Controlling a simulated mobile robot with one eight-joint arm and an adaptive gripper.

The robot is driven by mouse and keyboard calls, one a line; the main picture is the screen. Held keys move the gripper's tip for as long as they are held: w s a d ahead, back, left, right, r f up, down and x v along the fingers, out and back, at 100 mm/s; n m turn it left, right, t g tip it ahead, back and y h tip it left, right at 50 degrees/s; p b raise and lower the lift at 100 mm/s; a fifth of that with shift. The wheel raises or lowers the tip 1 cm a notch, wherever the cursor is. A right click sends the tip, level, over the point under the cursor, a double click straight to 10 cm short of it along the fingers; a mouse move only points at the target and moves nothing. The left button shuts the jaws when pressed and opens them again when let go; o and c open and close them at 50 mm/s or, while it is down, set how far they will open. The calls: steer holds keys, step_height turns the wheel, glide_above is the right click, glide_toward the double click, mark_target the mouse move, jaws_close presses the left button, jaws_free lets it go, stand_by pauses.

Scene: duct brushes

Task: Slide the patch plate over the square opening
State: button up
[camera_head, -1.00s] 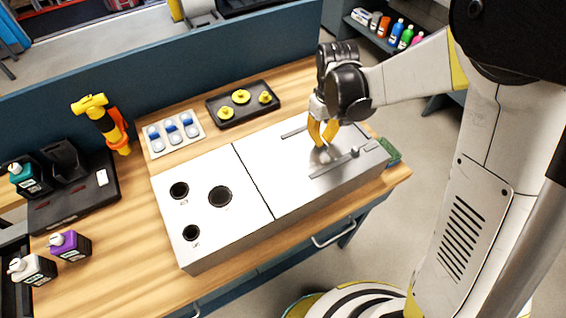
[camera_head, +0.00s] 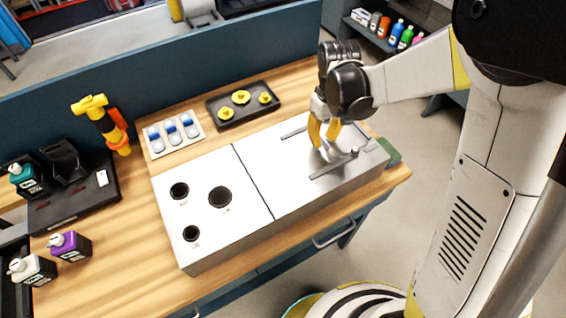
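A long pale metal duct box (camera_head: 245,222) lies on the workbench. Two grey guide rails run on its right half: the near rail (camera_head: 335,166) shows a small knob, and the far rail (camera_head: 293,133) is partly hidden. My gripper (camera_head: 324,144) points down between the rails, its two yellow fingers spread apart. A small grey upright part, seemingly the patch plate's handle (camera_head: 325,154), shows just at the fingertips; I cannot tell whether they touch it. The patch plate's outline is hard to make out against the pale top. I cannot make out the square opening.
The box's left half has three round holes (camera_head: 220,197). Behind it are a black tray (camera_head: 213,105) with yellow knobs and a pale tray (camera_head: 155,153) with blue-and-white pieces. A green block (camera_head: 391,150) lies by the right end. Bottles (camera_head: 70,246) stand at left.

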steer(key=shift+r+p, duration=2.5)
steer(key=shift+r, duration=1.35)
